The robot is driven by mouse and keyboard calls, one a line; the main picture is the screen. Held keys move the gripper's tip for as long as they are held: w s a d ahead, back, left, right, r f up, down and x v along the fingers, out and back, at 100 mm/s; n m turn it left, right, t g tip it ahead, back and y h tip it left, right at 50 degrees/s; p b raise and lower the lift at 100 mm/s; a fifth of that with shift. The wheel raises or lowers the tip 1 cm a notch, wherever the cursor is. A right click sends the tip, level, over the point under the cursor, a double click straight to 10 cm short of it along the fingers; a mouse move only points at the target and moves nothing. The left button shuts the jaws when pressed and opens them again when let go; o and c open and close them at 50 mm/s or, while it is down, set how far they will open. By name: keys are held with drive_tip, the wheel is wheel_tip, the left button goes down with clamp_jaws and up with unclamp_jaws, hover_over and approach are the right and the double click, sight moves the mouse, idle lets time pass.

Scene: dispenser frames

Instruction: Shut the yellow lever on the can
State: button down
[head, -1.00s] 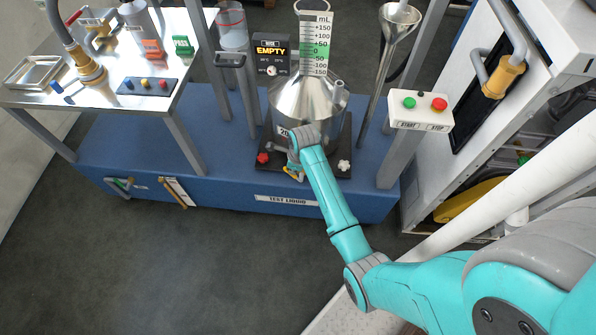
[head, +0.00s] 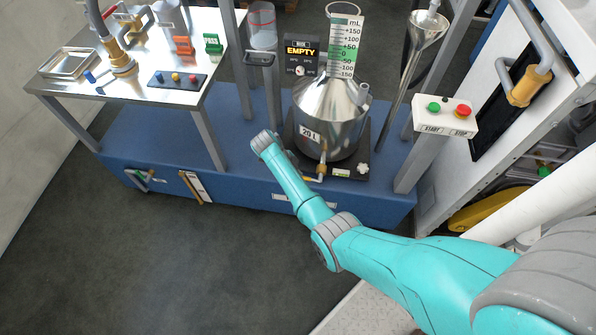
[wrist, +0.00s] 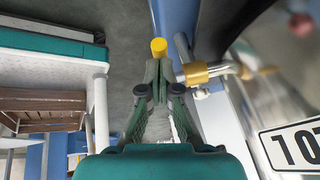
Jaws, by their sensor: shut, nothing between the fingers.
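The steel can (head: 332,112) marked 20 L stands upright on a dark base. A brass tap (head: 322,153) is on its lower front, with a small yellow part (head: 320,172) at the bottom, which I take for the lever. In the wrist view a yellow round-ended piece (wrist: 158,48) shows just beyond my gripper (wrist: 158,78), and the brass fitting (wrist: 194,73) is right of the fingertips. My gripper is shut and empty. I cannot tell if it touches the yellow piece. In the head view my wrist is left of the tap and hides the fingers.
A steel side table (head: 130,80) with fittings stands at the left. A funnel (head: 425,35) and a START/STOP box (head: 445,117) are right of the can. The blue plinth (head: 235,185) runs below. The grey floor (head: 180,260) in front is clear.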

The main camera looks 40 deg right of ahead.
drive_tip(key=shift+w+a+f, duration=0.2)
drive_tip(key=shift+w+f, duration=0.05)
drive_tip(key=shift+f, duration=0.7)
drive_tip(key=shift+r, duration=0.1)
